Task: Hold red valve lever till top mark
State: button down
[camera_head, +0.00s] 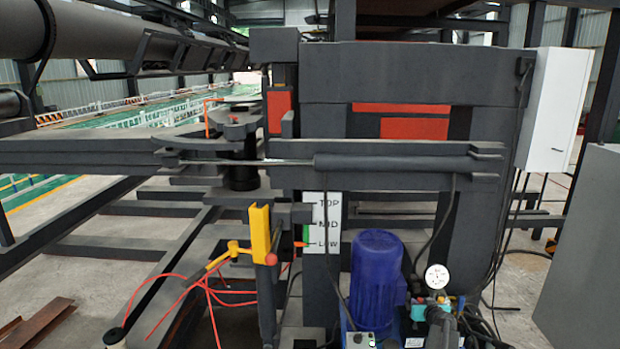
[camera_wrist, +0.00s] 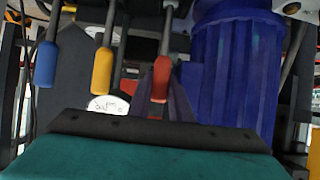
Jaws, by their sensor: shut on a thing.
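The red valve lever (camera_wrist: 161,80) hangs in the middle of the wrist view, to the right of the yellow and blue levers. My gripper (camera_wrist: 163,95) is shut on its red handle, with dark fingers on both sides. The white scale (camera_head: 333,222) with TOP, MID and LOW marks stands upright near the middle of the head view. A small orange-red pointer (camera_head: 300,244) is level with the LOW mark, well below TOP. I cannot clearly make out the gripper or the red lever in the head view.
The yellow lever (camera_wrist: 103,75) and blue lever (camera_wrist: 46,64) hang close by on the left. A blue motor (camera_wrist: 238,70) stands close on the right; it also shows in the head view (camera_head: 377,275). A pressure gauge (camera_head: 437,277) stands right of the motor.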

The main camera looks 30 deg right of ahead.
jog(key=shift+s+a+t+h+b, duration=0.25)
jog(key=shift+a+t+h+b, duration=0.05)
jog(key=shift+b, duration=2.55)
jog(key=shift+f+b, duration=0.1)
jog(key=shift+b, duration=0.5)
jog(key=shift+s+a+t+b, duration=0.3)
jog(key=shift+s+t+b, duration=0.1)
jog(key=shift+b, duration=2.6)
